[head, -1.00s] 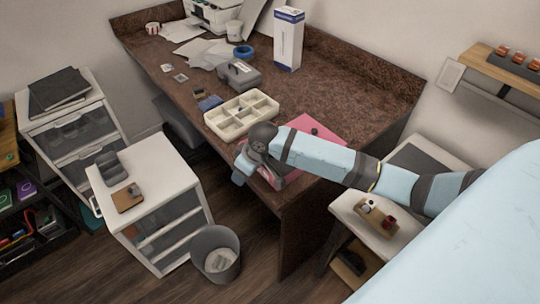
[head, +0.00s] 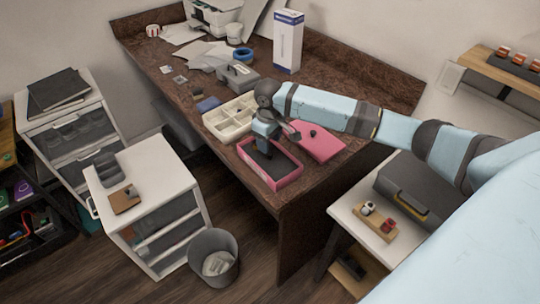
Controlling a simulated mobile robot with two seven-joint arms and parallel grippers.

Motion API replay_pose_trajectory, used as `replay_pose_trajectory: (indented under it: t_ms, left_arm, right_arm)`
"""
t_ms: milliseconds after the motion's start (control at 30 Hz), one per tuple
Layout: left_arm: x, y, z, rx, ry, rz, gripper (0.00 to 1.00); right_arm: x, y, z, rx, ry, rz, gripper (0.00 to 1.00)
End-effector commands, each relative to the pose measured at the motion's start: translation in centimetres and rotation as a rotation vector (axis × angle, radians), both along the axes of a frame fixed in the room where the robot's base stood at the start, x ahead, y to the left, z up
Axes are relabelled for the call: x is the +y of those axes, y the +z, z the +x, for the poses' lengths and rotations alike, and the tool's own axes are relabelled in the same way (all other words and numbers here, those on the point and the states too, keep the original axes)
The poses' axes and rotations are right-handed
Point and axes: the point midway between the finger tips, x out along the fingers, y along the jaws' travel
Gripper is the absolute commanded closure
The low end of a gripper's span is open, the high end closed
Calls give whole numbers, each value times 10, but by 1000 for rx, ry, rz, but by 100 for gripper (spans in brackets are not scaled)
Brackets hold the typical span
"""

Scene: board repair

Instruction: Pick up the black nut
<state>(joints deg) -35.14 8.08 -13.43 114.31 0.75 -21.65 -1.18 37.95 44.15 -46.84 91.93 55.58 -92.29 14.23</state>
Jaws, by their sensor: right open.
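A small black piece (head: 313,133), perhaps the black nut, sits on the flat pink lid or panel (head: 328,149) on the brown desk. It is too small for me to make out its shape. My left gripper is not in view.
A cream compartment tray (head: 214,128) stands just left of my right gripper, partly hidden by it. A grey toolbox (head: 240,76) and a white box (head: 288,45) stand farther back. The desk's right side is clear. A waste bin (head: 213,257) stands on the floor.

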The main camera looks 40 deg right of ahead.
Motion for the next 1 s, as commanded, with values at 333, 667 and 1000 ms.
replay_pose_trajectory:
  t_ms: [333,667,1000]
  left_arm:
    - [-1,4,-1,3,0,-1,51]
    - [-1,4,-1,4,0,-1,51]
    - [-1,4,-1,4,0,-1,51]
  right_arm:
    - [-5,-40,1,2,-1,0,49]
    - [-5,-56,2,-1,1,-1,49]
    - [-5,-55,1,-1,1,0,100]
